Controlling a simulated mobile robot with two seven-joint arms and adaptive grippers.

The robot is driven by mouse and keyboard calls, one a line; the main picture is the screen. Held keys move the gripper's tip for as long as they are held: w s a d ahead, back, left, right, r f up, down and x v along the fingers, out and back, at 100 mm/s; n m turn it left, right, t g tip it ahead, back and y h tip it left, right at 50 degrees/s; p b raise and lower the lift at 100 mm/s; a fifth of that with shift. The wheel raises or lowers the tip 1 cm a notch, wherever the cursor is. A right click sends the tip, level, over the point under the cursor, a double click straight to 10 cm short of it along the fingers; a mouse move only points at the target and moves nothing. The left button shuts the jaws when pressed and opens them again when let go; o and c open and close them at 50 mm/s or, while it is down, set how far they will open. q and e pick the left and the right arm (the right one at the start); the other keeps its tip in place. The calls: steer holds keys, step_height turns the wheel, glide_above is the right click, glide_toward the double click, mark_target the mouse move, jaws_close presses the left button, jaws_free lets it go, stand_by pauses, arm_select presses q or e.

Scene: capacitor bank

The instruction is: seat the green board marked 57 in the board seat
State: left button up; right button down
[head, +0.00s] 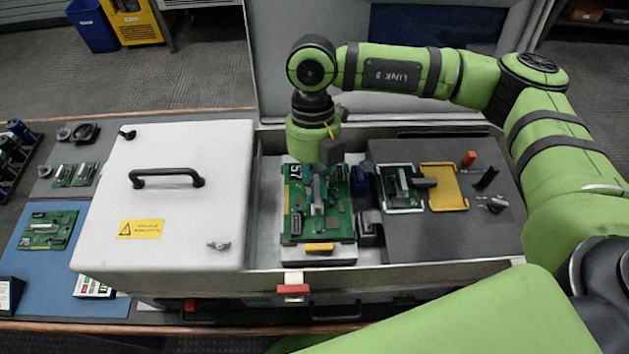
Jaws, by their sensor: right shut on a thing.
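The green board marked 57 (337,216) lies face up over the pale board seat (323,260) in the open bay of the cabinet. Its white 57 label is at its far left corner. My right gripper (319,186) comes down from above over the far half of the board. It is shut on the board, and its wrist hides part of the far edge. I cannot tell whether the board is flush in the seat or slightly above it. A yellow piece (319,247) sits at the near edge. My left gripper is not in view.
A white lid with a black handle (167,178) covers the left. A blue mat (50,270) holds another green board (47,230).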

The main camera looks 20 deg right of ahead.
steer(key=shift+f+b, duration=0.45)
steer(key=shift+f, duration=0.05)
steer(key=c, duration=1.1)
jaws_free()
steer(key=shift+c, duration=0.2)
steer(key=v, duration=1.2)
